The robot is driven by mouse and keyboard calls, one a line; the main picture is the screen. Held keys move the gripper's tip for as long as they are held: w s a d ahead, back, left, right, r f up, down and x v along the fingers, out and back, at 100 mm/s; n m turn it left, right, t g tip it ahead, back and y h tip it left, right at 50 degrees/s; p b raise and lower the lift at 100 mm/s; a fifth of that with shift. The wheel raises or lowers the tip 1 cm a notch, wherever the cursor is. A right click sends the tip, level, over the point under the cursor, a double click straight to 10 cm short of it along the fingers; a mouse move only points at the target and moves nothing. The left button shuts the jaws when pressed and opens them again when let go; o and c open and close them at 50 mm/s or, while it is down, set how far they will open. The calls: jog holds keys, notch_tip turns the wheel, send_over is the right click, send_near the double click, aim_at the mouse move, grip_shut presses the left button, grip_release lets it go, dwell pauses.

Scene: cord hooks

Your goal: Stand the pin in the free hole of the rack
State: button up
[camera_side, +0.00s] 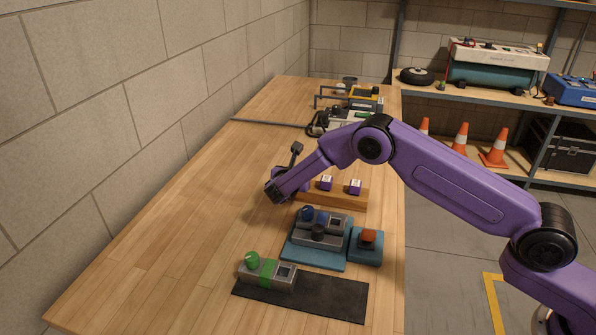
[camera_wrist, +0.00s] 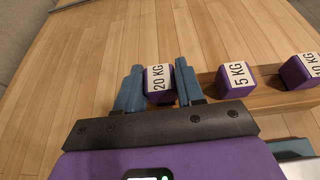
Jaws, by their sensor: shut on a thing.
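My gripper (camera_wrist: 159,72) is shut on a purple pin (camera_wrist: 159,86) labelled 20 KG, which sits between its two blue fingers in the wrist view. The wooden rack (camera_wrist: 268,101) is to the right of the gripper and holds two purple pins, one labelled 5 KG (camera_wrist: 236,78) and one labelled 10 KG (camera_wrist: 300,72). In the side view my gripper (camera_side: 276,194) is at the left end of the rack (camera_side: 338,201). The free hole is not visible. I cannot tell whether the held pin touches the rack, and its lower end is hidden.
In front of the rack is a grey fixture with blue and black knobs (camera_side: 318,231) on a teal base, beside an orange-topped block (camera_side: 369,238). A green-knobbed device (camera_side: 267,272) lies nearer on a black mat (camera_side: 335,297). The wooden table (camera_side: 190,205) is clear to the left.

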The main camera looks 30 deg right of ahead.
jog(key=shift+f, duration=0.6)
jog(key=o, duration=1.2)
jog(key=v, duration=1.7)
jog(key=s+d+r+m+g+y, duration=0.2)
jog(key=s+d+m, duration=0.3)
jog(key=s, duration=0.8)
jog(key=s+d+r+m+g+y, duration=0.3)
jog(key=s+d, duration=0.4)
jog(key=s, duration=0.7)
jog(key=s+d+r+m+g+y, duration=0.2)
jog(key=s+d+m+g+y, duration=0.2)
jog(key=s, duration=0.9)
jog(key=shift+s+d+r+m+y, duration=0.15)
jog(key=shift+d+m+y, duration=0.05)
jog(key=shift+d+m, duration=0.5)
jog(key=shift+s+d+r+m+y, duration=0.1)
jog(key=shift+d+r+m+y, duration=0.1)
jog(key=shift+d+m, duration=0.55)
jog(key=shift+d, duration=0.1)
